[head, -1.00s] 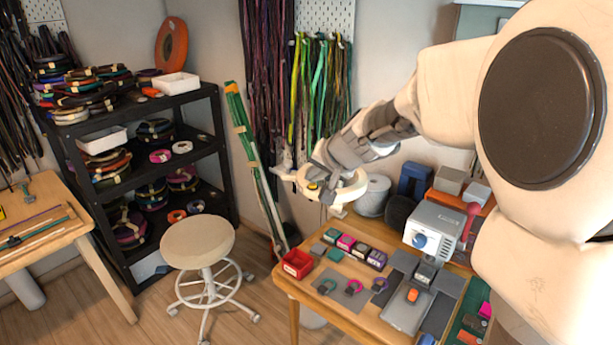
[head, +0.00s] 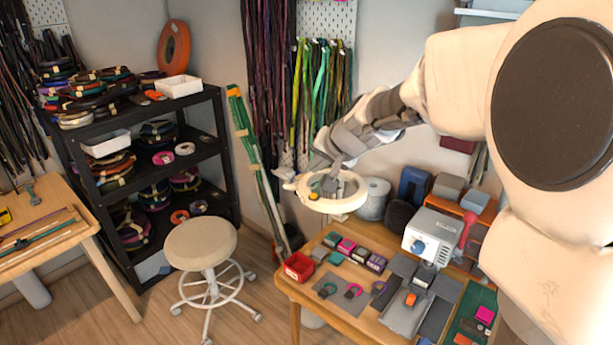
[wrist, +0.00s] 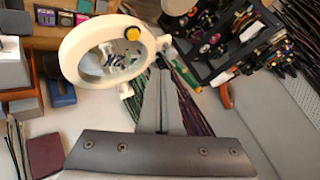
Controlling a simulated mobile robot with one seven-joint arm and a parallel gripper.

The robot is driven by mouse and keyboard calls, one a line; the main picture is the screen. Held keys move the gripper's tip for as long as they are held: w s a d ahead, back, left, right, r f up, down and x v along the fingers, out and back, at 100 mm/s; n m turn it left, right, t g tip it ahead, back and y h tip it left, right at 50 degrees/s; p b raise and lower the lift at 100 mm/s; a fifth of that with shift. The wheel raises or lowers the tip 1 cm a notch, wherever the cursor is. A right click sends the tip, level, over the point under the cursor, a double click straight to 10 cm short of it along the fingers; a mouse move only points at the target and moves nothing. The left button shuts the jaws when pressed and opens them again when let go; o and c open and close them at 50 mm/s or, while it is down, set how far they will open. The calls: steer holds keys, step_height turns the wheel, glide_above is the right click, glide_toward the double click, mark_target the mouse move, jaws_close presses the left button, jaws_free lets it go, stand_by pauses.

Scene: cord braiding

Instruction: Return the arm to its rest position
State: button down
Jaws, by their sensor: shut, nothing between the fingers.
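My arm reaches in from the right in the head view, with the wrist bent downward. My gripper (head: 329,186) is shut and empty, its fingers overlapping the white ring lamp (head: 352,203) in that view. In the wrist view my gripper (wrist: 162,92) shows as two grey fingers pressed together. The ring lamp (wrist: 73,55), with a yellow knob, is just left of the fingertips there. I cannot tell whether they touch.
Cords hang on the wall behind. A stool (head: 200,243) and black shelf (head: 205,150) stand left.

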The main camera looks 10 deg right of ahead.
steer(key=shift+r, duration=0.55)
steer(key=s+d+n+g+h, duration=0.1)
steer(key=s+d+n, duration=0.1)
steer(key=s, duration=1.3)
steer(key=s+d+n+g+h, duration=0.2)
steer(key=s+d, duration=0.1)
steer(key=s, duration=1.3)
steer(key=shift+f+n, duration=0.4)
steer(key=shift+f, duration=0.05)
steer(key=shift+w+d, duration=0.1)
